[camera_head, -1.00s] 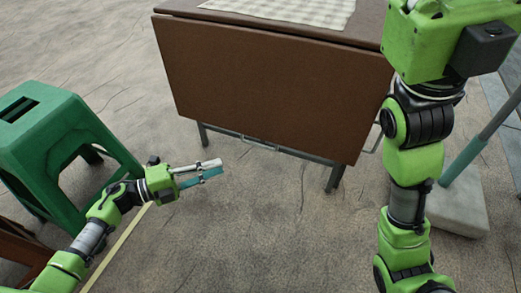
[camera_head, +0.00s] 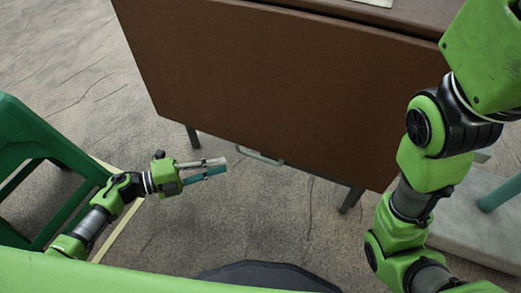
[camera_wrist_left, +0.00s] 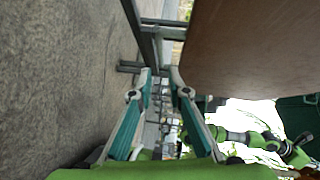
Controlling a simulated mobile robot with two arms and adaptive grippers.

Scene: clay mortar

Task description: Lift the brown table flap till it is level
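The brown table flap (camera_head: 260,85) hangs down from the edge of the brown table (camera_head: 405,15) in the head view. It also fills the upper right of the left wrist view (camera_wrist_left: 250,50). My left gripper (camera_head: 226,167) is low, in front of and below the flap's lower edge, apart from it in the head view. In the left wrist view its two fingers (camera_wrist_left: 160,72) are spread with nothing between them. My right arm stands in front of the flap's right side; its gripper is outside the frames.
A green stool (camera_head: 35,150) stands at the left, close behind my left arm. Grey table legs (camera_head: 192,135) show below the flap. A pale block (camera_head: 470,225) with a teal post (camera_head: 500,192) is at the right. Bare floor lies beneath the flap.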

